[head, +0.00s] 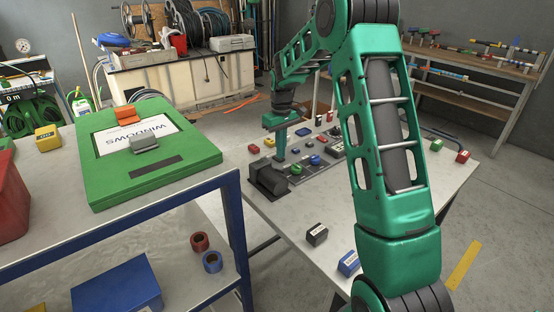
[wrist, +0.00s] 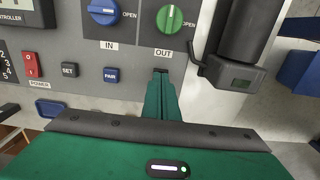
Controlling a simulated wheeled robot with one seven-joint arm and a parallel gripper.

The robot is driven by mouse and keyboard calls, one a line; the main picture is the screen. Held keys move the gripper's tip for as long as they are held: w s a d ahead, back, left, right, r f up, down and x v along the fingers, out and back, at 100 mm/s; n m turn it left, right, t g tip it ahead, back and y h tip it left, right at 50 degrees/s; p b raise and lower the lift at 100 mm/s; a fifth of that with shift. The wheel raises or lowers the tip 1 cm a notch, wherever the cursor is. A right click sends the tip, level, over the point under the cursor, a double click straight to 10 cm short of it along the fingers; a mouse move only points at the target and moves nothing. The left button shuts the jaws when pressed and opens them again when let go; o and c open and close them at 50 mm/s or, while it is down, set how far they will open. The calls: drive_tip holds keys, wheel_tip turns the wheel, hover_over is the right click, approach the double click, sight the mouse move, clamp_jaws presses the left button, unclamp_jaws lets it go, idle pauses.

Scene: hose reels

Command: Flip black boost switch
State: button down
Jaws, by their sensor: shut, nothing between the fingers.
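The grey control panel (wrist: 60,55) fills the upper left of the wrist view. It carries a blue IN knob (wrist: 103,11), a green OUT knob (wrist: 169,19), a red power switch (wrist: 30,66), a black SET button (wrist: 69,70) and a blue PAIR button (wrist: 111,75). My gripper (wrist: 161,76) is shut and empty, with its tips just below the OUT label. A small dark piece shows at the tips; I cannot tell whether it is the boost switch or part of the fingers. No boost label is readable. In the head view my gripper (head: 280,155) is over the panel's near left part.
A black cylindrical unit (wrist: 235,50) stands close right of my gripper, also seen in the head view (head: 268,178). Small coloured boxes, such as a black one (head: 317,235) and a blue one (head: 348,263), lie on the table. A green case (head: 200,160) lies on the left bench.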

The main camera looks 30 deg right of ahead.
drive_tip(key=shift+f, duration=0.5)
idle(0.3)
wheel_tip(320, 180, up, 7)
idle(1.0)
idle(0.4)
